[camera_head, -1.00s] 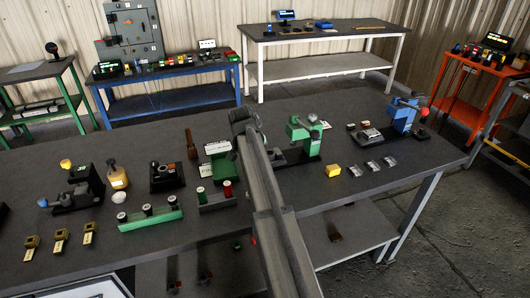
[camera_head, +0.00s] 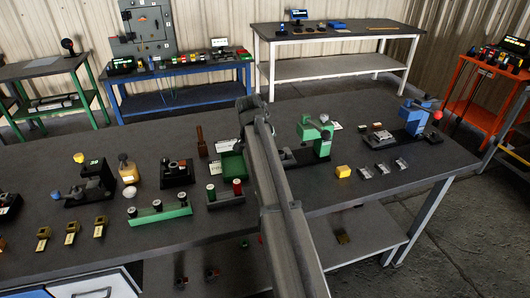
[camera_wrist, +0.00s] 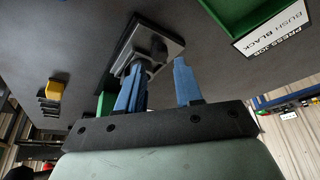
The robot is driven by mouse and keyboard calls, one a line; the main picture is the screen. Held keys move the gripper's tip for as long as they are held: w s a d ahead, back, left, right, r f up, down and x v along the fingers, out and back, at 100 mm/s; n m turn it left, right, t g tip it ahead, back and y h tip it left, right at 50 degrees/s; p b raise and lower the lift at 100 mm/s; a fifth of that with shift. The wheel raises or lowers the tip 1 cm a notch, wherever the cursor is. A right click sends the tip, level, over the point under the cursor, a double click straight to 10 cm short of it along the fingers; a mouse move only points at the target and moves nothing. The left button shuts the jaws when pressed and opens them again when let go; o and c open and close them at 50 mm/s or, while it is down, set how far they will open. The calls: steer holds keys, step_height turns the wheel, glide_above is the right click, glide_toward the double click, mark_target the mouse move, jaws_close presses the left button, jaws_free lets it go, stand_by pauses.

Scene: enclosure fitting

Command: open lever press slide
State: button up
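The green lever press (camera_head: 313,132) stands on a black base on the dark table, right of my arm; my arm covers the base's left part. A blue lever press (camera_head: 412,118) stands at the right, and a black press with a yellow knob (camera_head: 88,180) at the left. The wrist view shows my gripper (camera_wrist: 160,88) with two blue fingers apart. Just beyond them is a metal slide plate (camera_wrist: 150,47) with a grey raised part, partly hidden by the left finger. Contact cannot be told. In the head view my gripper is hidden behind my arm.
A green tray (camera_wrist: 240,14) with a "BUSH BLACK" label is close by. A yellow block (camera_head: 343,171) and small metal parts (camera_head: 383,167) lie front right. A green rack (camera_head: 160,213) stands front left. The table's right front is fairly clear.

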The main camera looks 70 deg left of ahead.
steer(key=v, duration=0.9)
steer(key=shift+r, duration=0.35)
steer(key=shift+s+d, duration=0.1)
